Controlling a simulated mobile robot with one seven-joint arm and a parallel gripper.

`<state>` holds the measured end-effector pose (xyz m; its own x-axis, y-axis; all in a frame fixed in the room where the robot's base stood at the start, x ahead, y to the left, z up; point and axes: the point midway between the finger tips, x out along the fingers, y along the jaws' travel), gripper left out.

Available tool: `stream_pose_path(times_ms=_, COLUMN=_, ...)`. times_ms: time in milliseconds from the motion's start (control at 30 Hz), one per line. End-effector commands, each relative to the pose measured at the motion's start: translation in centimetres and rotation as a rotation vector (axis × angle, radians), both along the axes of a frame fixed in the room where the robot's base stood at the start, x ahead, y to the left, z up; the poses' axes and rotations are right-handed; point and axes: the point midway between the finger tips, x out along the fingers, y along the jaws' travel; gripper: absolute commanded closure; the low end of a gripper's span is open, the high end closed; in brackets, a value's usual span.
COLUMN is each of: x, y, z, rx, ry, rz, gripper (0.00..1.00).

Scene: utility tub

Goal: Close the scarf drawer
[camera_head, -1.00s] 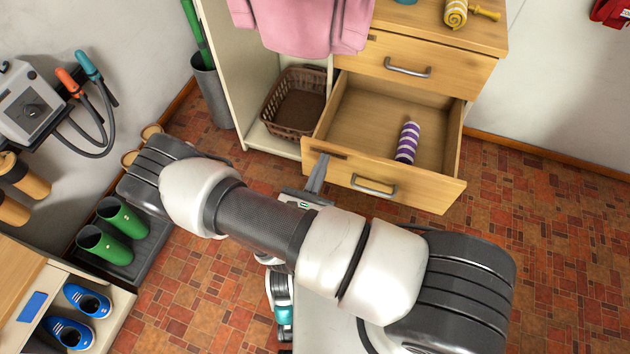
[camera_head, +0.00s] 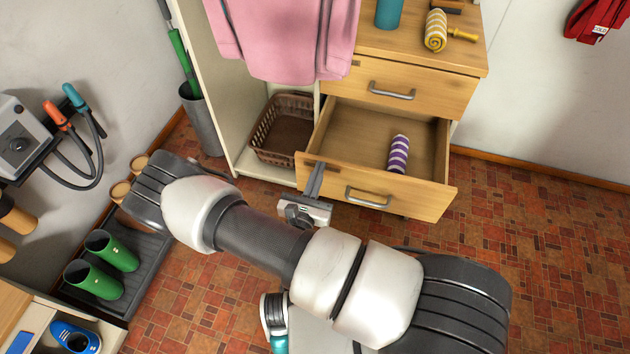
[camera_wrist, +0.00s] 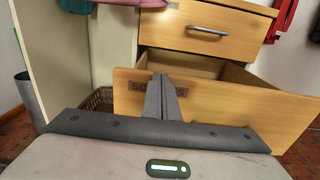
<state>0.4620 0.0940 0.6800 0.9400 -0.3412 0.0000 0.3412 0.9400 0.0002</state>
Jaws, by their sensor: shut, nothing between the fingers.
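The scarf drawer (camera_head: 418,200) is the lower wooden drawer of the cabinet and stands pulled out. Its front has a grey bar handle (camera_head: 367,197) and a dark label at its left end, partly hidden by my fingers in the wrist view. A rolled purple-and-white striped scarf (camera_head: 398,154) lies inside. My gripper (camera_head: 315,180) is shut and empty, with its fingertips at the left part of the drawer front, over the label. In the wrist view the fingers (camera_wrist: 165,97) stand before the drawer front (camera_wrist: 240,112); whether they touch it I cannot tell.
The upper drawer (camera_head: 410,88) is shut. A brown basket (camera_head: 286,130) sits in the open compartment left of the drawer, under a hanging pink garment (camera_head: 285,40). Green boots (camera_head: 95,280) stand on a tray at left. The tiled floor at right is clear.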

Motion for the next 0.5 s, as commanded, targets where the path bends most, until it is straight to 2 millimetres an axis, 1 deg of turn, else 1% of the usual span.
stream_pose_path(times_ms=33, x=1.2, y=-0.5, z=0.0, rx=0.000, ry=-0.003, rz=-0.003, gripper=1.00)
stream_pose_path(times_ms=500, x=13.1, y=-4.9, z=-0.1, rx=-0.001, ry=-0.003, rz=-0.002, gripper=1.00)
